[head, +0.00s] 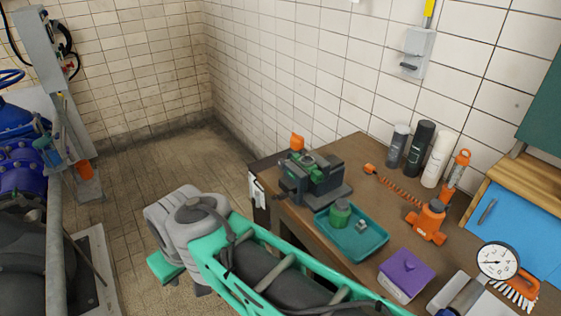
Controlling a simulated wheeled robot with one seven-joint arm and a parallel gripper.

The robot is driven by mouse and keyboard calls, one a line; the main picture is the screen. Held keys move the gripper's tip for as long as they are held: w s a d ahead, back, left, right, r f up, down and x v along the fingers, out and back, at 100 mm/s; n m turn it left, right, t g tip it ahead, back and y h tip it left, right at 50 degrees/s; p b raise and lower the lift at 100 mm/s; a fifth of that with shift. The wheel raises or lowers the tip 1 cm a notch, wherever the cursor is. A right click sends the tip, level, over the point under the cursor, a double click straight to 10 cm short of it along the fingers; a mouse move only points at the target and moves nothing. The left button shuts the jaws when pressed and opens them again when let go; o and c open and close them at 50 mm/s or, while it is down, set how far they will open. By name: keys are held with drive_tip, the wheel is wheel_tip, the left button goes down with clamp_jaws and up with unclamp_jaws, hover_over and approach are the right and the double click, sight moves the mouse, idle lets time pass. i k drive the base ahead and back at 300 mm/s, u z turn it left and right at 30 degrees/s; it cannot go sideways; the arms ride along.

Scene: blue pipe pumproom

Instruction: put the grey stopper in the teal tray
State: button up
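The teal tray (374,249) lies on the brown workbench, right of and in front of a dark bench vise. In it stand a green lidded jar (340,213) and, to the jar's right, a small pale grey piece (361,226). This piece may be the grey stopper, but it is too small to tell. No other clear stopper shows. My gripper does not show in the head view. A green and grey structure, seemingly my arm, crosses the lower middle in front of the bench.
The vise (312,182) is at the bench's left end. A purple box (406,274), an orange tool (428,221), several spray cans (418,146), a gauge (497,260) and a brush (517,288) crowd the bench's right side. Tiled floor (130,200) is clear at left.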

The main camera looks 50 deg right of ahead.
sight(358, 248)
drive_tip(key=i, duration=1.75)
drive_tip(key=z, duration=1.35)
